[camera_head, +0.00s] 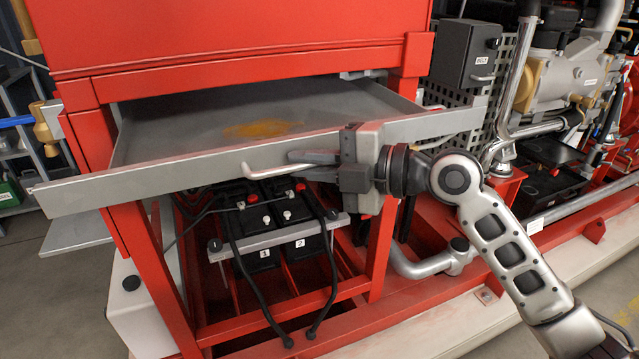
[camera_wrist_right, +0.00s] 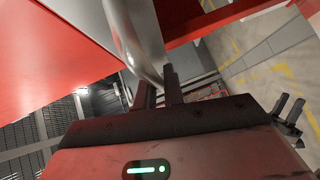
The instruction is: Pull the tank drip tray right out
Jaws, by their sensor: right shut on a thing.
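The tank drip tray (camera_head: 130,186) is a wide grey metal tray under the red tank (camera_head: 230,35). It stands partly out of the red frame, with its long front panel forward and an orange-brown stain (camera_head: 262,129) on its floor. A pale bar handle (camera_head: 265,172) is on the front panel. My right gripper (camera_head: 312,165) is shut on the handle's right part. The right wrist view shows the silver handle bar (camera_wrist_right: 140,40) running down to the two dark fingertips (camera_wrist_right: 160,92). The tray's back part is hidden under the tank. My left gripper does not show in the head view.
Two black batteries (camera_head: 270,214) with cables sit below the tray. A red frame post (camera_head: 380,250) stands behind my right gripper. A grey box (camera_head: 467,52) and silver pipes (camera_head: 515,80) are to the right. Open floor (camera_head: 30,240) shows at the left.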

